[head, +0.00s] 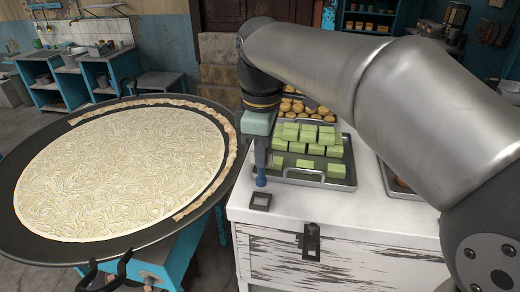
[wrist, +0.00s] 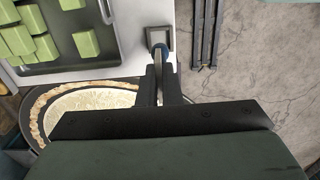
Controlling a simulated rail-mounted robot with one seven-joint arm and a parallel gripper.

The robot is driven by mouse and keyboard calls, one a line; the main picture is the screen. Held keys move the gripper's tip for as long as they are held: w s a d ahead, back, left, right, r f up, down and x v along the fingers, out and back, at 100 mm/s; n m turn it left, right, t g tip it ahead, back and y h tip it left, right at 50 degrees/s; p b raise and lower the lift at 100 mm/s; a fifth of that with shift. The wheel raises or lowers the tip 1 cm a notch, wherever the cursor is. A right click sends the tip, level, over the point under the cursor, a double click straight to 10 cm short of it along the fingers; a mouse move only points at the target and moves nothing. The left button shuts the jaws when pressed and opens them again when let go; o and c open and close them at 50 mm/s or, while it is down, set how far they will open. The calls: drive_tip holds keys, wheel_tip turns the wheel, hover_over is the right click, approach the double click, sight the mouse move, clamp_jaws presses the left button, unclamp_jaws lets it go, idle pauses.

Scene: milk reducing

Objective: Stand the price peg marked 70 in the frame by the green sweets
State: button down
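My gripper (head: 262,158) points down at the front left corner of the white counter, and its fingers are closed on a slim grey price peg with a blue foot (head: 261,181). In the wrist view the peg (wrist: 160,54) stands out between the fingers (wrist: 159,84). No number on it is readable. A small dark square frame (head: 260,201) lies on the counter just in front of the peg's foot; it shows in the wrist view (wrist: 150,30), partly behind the foot. The green sweets (head: 308,138) lie on a metal tray right of my gripper.
The tray's rim and handle (head: 318,183) are close to the right of the peg. A large round pan (head: 70,257) with a pale sheet stands left of the counter. Brown sweets (head: 302,108) lie behind the green ones. The counter's front edge is near the frame.

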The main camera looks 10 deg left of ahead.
sight(261, 179)
drive_tip(key=shift+f+b, duration=2.35)
drive_tip(key=shift+f, duration=0.7)
drive_tip(key=shift+f, duration=0.1)
drive_tip(key=c, duration=1.5)
unclamp_jaws()
drive_tip(key=shift+c, duration=0.2)
wheel_tip(261, 179, up, 17)
drive_tip(key=p, duration=0.2)
drive_tip(key=s+d+f+m, duration=0.2)
drive_tip(key=d+f+m, duration=0.7)
drive_tip(key=d+f, duration=0.45)
drive_tip(key=s+d+f+m, duration=0.4)
drive_tip(key=s+d+f, duration=0.1)
drive_tip(key=f, duration=0.4)
drive_tip(key=s+d+f+m, duration=0.5)
drive_tip(key=s+d+f, duration=0.1)
drive_tip(key=f, duration=0.3)
drive_tip(key=shift+s+t, duration=0.3)
drive_tip(key=shift+s, duration=0.45)
